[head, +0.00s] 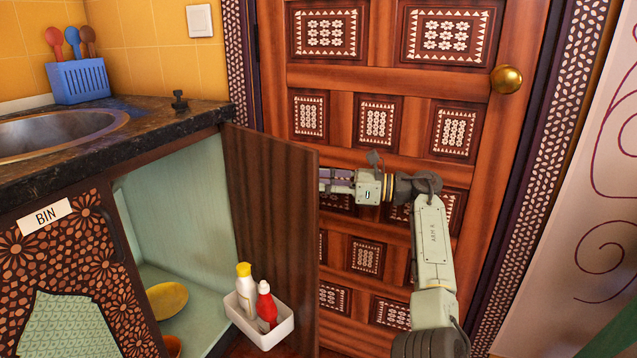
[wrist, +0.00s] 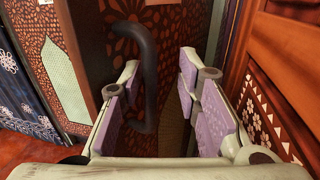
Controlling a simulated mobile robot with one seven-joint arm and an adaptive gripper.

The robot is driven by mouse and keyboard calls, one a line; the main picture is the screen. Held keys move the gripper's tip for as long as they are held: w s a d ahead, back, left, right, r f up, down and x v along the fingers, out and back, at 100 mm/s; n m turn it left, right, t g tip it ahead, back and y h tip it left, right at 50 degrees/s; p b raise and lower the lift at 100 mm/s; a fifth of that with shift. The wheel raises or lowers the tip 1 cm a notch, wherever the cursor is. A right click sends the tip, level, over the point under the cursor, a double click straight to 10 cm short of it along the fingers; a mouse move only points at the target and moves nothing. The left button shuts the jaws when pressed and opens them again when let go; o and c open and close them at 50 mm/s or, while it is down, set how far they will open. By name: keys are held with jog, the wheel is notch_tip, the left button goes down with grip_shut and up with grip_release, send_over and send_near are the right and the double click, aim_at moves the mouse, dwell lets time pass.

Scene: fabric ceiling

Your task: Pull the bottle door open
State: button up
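The bottle door (head: 272,230) is a dark wooden cabinet door. It stands swung out from the cabinet, with its inner side facing the head camera. A white rack (head: 262,325) on its inside holds a white bottle with a yellow cap (head: 245,290) and a red bottle (head: 266,308). In the wrist view, the door's patterned outer face (wrist: 95,30) carries a dark curved handle (wrist: 150,70). My gripper (wrist: 160,80) is open, its purple-padded fingers apart. The handle shows in the gap, nearer the left finger; contact is unclear.
A wooden room door (head: 390,80) with a brass knob (head: 507,79) stands close behind my arm. The BIN door (head: 75,260) is left of the open cabinet. A yellow object (head: 167,300) lies inside. The counter (head: 160,125) with its sink is above.

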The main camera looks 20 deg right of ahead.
jog(key=shift+d, duration=0.1)
jog(key=v, duration=0.7)
jog(key=shift+s+d, duration=0.15)
